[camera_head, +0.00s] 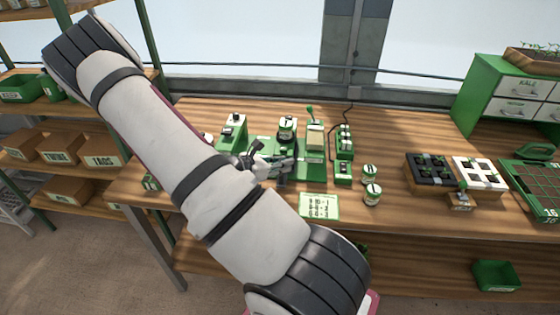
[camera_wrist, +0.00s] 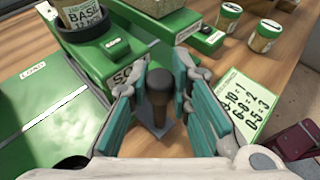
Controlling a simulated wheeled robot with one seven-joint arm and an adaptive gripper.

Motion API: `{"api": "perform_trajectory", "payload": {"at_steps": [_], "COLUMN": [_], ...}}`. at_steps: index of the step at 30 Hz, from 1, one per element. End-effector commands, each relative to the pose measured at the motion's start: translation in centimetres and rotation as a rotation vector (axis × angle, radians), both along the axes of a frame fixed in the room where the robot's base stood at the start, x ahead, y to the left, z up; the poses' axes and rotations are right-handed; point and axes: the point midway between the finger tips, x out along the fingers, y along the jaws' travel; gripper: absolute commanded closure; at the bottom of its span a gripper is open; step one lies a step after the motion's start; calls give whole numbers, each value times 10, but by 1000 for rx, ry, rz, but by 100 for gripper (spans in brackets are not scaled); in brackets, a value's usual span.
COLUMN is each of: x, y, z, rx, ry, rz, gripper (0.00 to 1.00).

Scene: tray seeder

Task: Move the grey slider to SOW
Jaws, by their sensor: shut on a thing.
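The grey slider shows in the wrist view as a dark upright knob (camera_wrist: 158,95) on a flat grey base. My gripper (camera_wrist: 165,80) has its teal-padded fingers on either side of the knob and is shut on it. The knob stands beside a green block with a label (camera_wrist: 128,73) starting "SO"; the rest of that label is hidden by a finger. A "LOAD" label (camera_wrist: 33,71) lies on the green surface further left. In the head view my gripper (camera_head: 280,165) is at the front of the green seeder (camera_head: 312,160), and the slider cannot be made out there.
A BASIL seed jar (camera_wrist: 82,14) sits in a dark holder on the seeder. Small jars (camera_head: 371,193) and a number card (camera_head: 319,205) lie to the right.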

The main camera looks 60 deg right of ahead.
Motion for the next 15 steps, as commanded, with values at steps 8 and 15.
{"api": "perform_trajectory", "payload": {"at_steps": [8,15], "x": [0,0], "y": [0,0], "z": [0,0], "rx": [-2,-1], "ry": [0,1], "rz": [-1,-1], "gripper": [77,72]}}
